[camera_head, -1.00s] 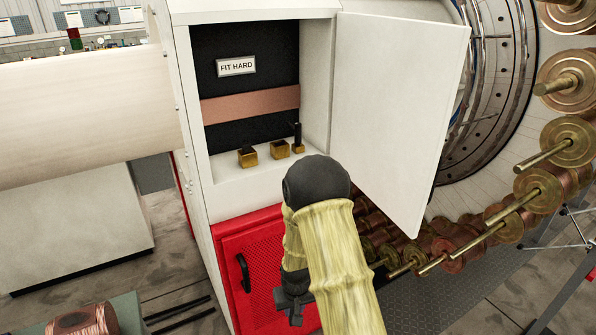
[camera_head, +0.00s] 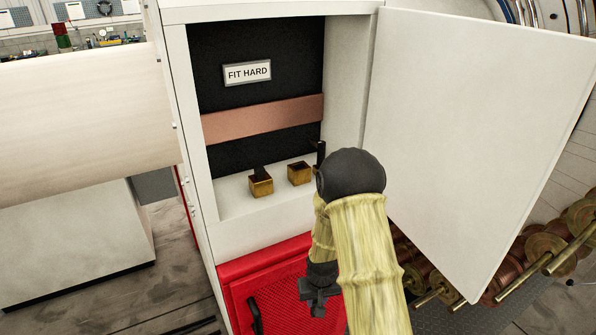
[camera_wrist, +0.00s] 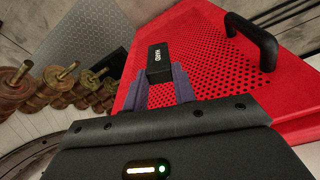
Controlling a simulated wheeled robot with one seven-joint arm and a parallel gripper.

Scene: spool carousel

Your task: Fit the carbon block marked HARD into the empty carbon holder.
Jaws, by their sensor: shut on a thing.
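The carbon block (camera_wrist: 158,58) is black with white HARD lettering on its side, seen in the wrist view. My gripper (camera_wrist: 161,75) is shut on its near end, and the far end sticks out beyond the fingertips. In the head view my gripper (camera_head: 318,292) hangs low in front of the red panel, and the block cannot be made out. The empty carbon holder (camera_head: 299,174) is a brass, open-topped box on the cabinet's ledge, up from my gripper. The left holder (camera_head: 261,187) has a black block in it. A third black block (camera_head: 320,154) stands at right, its holder mostly hidden by my arm.
The white cabinet (camera_head: 235,237) is open, with a FIT HARD sign (camera_head: 247,73) inside. Its door (camera_head: 460,150) swings out to the right, close to my arm. A red perforated panel (camera_head: 290,310) with a black handle (camera_wrist: 256,38) is below the ledge.

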